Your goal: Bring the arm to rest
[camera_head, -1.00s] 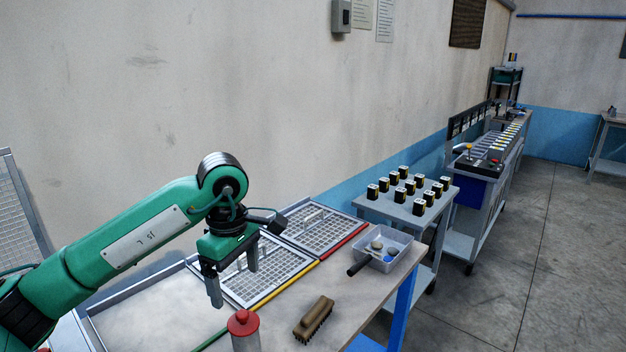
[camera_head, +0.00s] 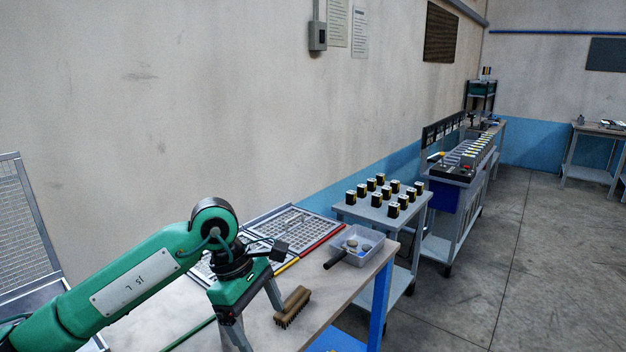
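My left arm comes in from the lower left, green with a dark wrist. Its gripper (camera_head: 262,328) points down over the worktable (camera_head: 322,292), with its two fingers apart and nothing seen between them. The lower finger reaches the bottom edge of the picture. A brown brush (camera_head: 292,306) lies on the table just right of the gripper; I cannot tell the gap in depth. The sieve frame with the red edge (camera_head: 297,229) lies flat behind the gripper. The one with the yellow edge (camera_head: 287,266) is partly hidden by my wrist. My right gripper is not in view.
A grey tray (camera_head: 344,247) with small round items and a dark handle sits near the table's right corner. A side table (camera_head: 365,212) beyond holds several black-and-yellow blocks. A mesh panel (camera_head: 22,215) stands at the left. Bare floor lies right.

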